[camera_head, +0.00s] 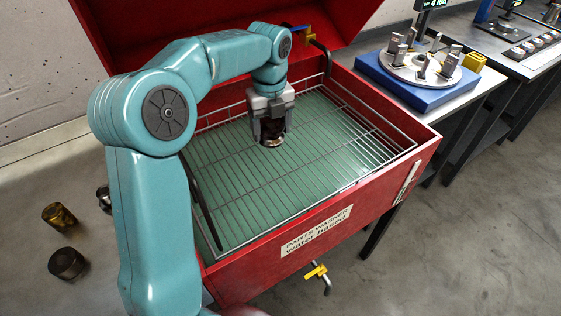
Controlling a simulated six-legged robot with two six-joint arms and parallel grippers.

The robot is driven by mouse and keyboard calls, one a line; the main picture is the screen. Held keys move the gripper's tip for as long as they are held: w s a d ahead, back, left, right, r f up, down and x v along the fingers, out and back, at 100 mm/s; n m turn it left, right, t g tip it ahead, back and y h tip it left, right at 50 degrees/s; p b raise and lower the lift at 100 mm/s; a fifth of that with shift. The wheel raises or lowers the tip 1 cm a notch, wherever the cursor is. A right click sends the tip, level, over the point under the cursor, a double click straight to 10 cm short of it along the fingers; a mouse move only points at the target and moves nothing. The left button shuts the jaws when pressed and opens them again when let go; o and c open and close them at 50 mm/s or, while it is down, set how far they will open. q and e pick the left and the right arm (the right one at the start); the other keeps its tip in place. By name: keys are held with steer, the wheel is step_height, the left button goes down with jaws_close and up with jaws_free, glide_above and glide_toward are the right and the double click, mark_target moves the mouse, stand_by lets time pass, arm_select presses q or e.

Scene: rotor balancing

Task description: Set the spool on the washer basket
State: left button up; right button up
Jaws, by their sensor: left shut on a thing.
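My left gripper (272,128) hangs down over the middle of the washer basket, with its arm coming in from the left. It is shut on the spool (271,139), a small dark round part that shows between the fingers. The gripper's fingers hide much of the spool. The washer basket (233,203) is a wire grid with a raised wire rim, set in the red parts washer above greenish liquid. I cannot tell whether the spool touches the wires. The rest of the basket looks empty. My right gripper is out of view.
The red washer tub (345,228) has its lid (200,22) raised behind the basket. A blue block with a round fixture (420,68) stands on a bench at the right. Several cylinders, one brass (60,216) and one dark (67,263), stand at the lower left.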

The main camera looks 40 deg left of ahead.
mark_target(272, 139)
arm_select(q)
step_height(272, 139, down, 16)
steer(key=shift+w+b, duration=0.15)
steer(key=shift+b, duration=0.25)
steer(key=shift+d+f, duration=0.1)
steer(key=o, duration=1.2)
steer(key=shift+f, duration=0.1)
step_height(272, 139, up, 12)
steer(key=shift+r+p, duration=0.25)
steer(key=shift+p, duration=0.1)
steer(key=shift+f, duration=0.1)
